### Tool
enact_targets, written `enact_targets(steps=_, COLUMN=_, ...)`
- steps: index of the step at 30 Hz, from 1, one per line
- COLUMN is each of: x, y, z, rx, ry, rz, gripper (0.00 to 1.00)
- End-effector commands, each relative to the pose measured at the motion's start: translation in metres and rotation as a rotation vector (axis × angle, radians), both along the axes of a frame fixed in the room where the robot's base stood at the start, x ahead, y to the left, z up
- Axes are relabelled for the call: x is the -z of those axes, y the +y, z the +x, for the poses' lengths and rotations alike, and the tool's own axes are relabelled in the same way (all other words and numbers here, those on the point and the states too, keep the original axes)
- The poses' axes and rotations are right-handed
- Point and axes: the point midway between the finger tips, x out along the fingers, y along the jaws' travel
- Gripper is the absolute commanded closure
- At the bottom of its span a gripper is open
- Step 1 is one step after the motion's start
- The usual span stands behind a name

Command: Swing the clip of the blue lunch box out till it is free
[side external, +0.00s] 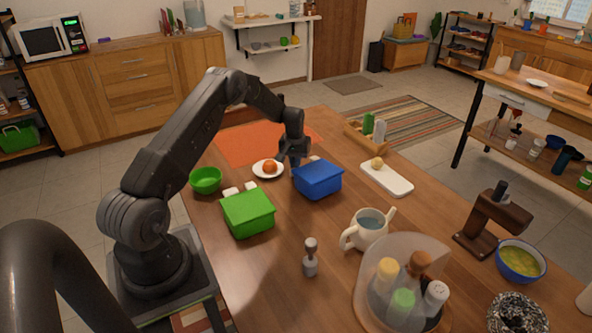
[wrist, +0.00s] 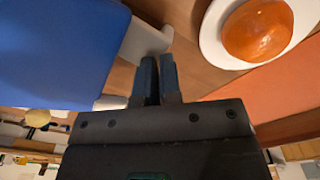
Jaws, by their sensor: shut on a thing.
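The blue lunch box (side external: 318,182) stands shut on the wooden table. In the wrist view its blue side (wrist: 55,50) fills the upper left. A pale grey clip (wrist: 149,40) sticks out from its edge. My gripper (side external: 294,165) is at the box's far left edge, pointing down. In the wrist view its fingers (wrist: 157,68) are close together on the clip's end, with the tips partly hiding it. Another pale clip (side external: 314,158) shows at the box's back edge. The exact angle of the held clip is hard to tell.
A white plate with an orange fruit (side external: 269,167) is close to my gripper's left. A green lunch box (side external: 248,214) and green bowl (side external: 205,180) stand nearer my base. A white board (side external: 387,179) lies right of the blue box. A mug (side external: 366,230) stands in front.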

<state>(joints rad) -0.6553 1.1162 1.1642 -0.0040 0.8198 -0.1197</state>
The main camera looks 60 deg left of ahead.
Motion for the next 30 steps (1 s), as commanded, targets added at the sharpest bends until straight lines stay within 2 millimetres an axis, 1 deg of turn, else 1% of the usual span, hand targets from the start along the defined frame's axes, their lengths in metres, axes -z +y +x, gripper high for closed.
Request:
enact_targets(steps=1, x=0.012, y=-0.009, z=-0.010, rx=0.005, ry=0.041, rz=-0.029, gripper=1.00)
enact_targets(steps=21, x=-0.043, y=0.001, z=-0.010, rx=0.001, ry=0.036, rz=-0.024, gripper=1.00)
enact_targets(steps=25, x=-0.050, y=0.001, z=-0.010, rx=0.001, ry=0.035, rz=-0.023, gripper=1.00)
enact_targets(steps=30, x=-0.052, y=0.002, z=-0.010, rx=0.001, ry=0.035, rz=-0.023, gripper=1.00)
